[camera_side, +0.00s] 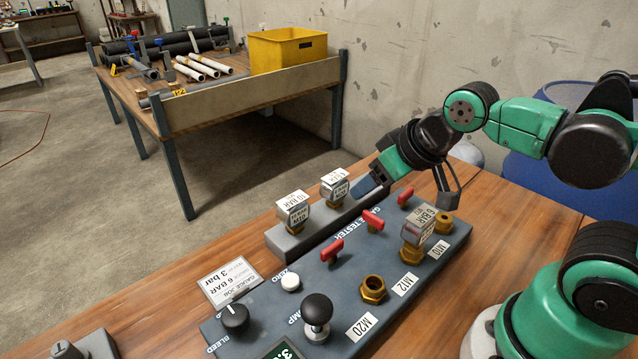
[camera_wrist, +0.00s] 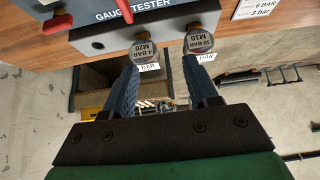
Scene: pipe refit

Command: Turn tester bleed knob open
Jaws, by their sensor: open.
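The bleed knob (camera_side: 235,318) is a round black knob at the near left end of the grey gauge tester (camera_side: 335,266), beside the BLEED label. It has a pale mark on top; I cannot tell its setting. My gripper (camera_side: 368,190) is well away from it, up by the gauge stand at the tester's far side. In the wrist view my gripper (camera_wrist: 160,68) has its two blue fingers apart with nothing held between them. Beyond the fingertips are the 4 BAR M20 gauge (camera_wrist: 144,52) and the 10 BAR M10 gauge (camera_wrist: 198,41). The knob is not in the wrist view.
A black ball-topped pump handle (camera_side: 317,308) and white button (camera_side: 290,282) are near the knob. Red valve levers (camera_side: 332,250) line the tester. A 6 BAR gauge (camera_side: 418,230) stands on it. A job card (camera_side: 230,282) lies left. A yellow bin (camera_side: 287,50) sits behind.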

